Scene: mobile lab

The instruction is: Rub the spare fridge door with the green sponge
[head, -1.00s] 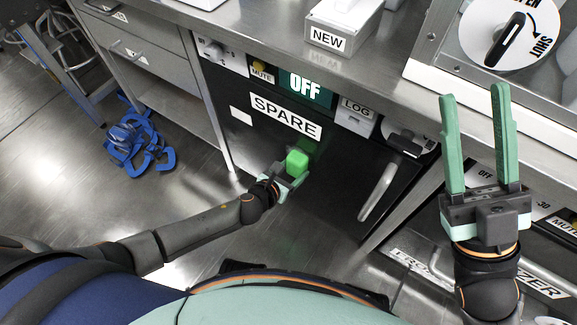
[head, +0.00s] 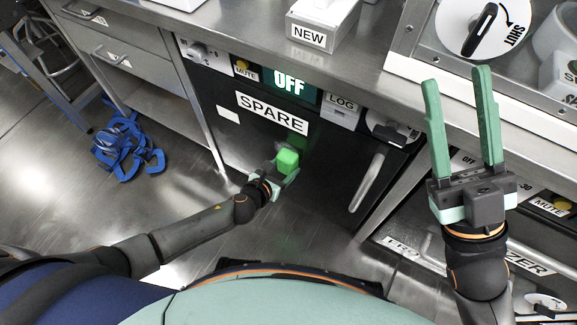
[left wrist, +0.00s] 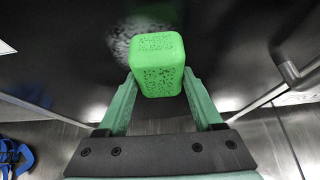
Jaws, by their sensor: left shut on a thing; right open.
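The spare fridge door (head: 325,165) is a dark panel under the counter, with a SPARE label (head: 271,113) near its top and a vertical handle (head: 367,182) at its right. My left gripper (head: 284,170) is shut on the green sponge (head: 288,159) in front of the door. In the left wrist view the sponge (left wrist: 157,62) sits between the fingertips, close to the dark door, where a pale speckled patch (left wrist: 135,38) shows beside it. I cannot tell if the sponge touches the door. My right gripper (head: 460,125) is open and empty above the counter's right part.
The counter (head: 345,72) bears a box labelled NEW (head: 308,36). A panel with a round dial (head: 480,25) stands at the right. A freezer (head: 530,225) is below it. Blue straps (head: 128,145) lie on the floor at the left.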

